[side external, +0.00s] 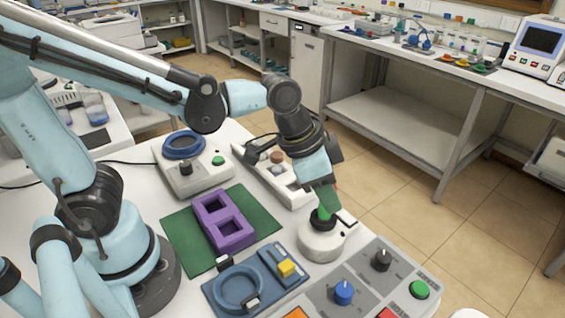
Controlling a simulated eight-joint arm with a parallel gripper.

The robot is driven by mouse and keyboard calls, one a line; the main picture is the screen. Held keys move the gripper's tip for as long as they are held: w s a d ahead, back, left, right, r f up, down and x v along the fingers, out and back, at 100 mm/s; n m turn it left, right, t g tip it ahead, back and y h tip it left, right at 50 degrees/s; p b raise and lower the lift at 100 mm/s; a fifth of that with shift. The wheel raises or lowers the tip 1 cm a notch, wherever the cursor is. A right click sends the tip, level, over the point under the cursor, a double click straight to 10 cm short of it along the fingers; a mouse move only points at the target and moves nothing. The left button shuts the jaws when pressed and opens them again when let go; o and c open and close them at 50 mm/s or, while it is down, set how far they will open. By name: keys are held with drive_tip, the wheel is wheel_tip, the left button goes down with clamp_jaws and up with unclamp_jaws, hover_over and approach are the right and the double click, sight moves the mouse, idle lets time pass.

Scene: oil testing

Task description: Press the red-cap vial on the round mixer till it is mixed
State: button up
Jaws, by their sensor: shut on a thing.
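My gripper (322,195) points down over the round mixer (322,243), a white rounded base with a dark top at the front right of the table. It is shut on the red-cap vial, which is mostly hidden by the fingers.
A purple two-slot rack (222,243) stands on a green mat (180,232) to the left. A blue tray with a ring (210,300) lies in front. A control panel (365,285) with knobs is at the front right. A white device with a blue ring (190,180) stands behind.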

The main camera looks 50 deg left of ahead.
drive_tip(key=shift+r, duration=2.85)
drive_tip(key=shift+s+a, duration=0.1)
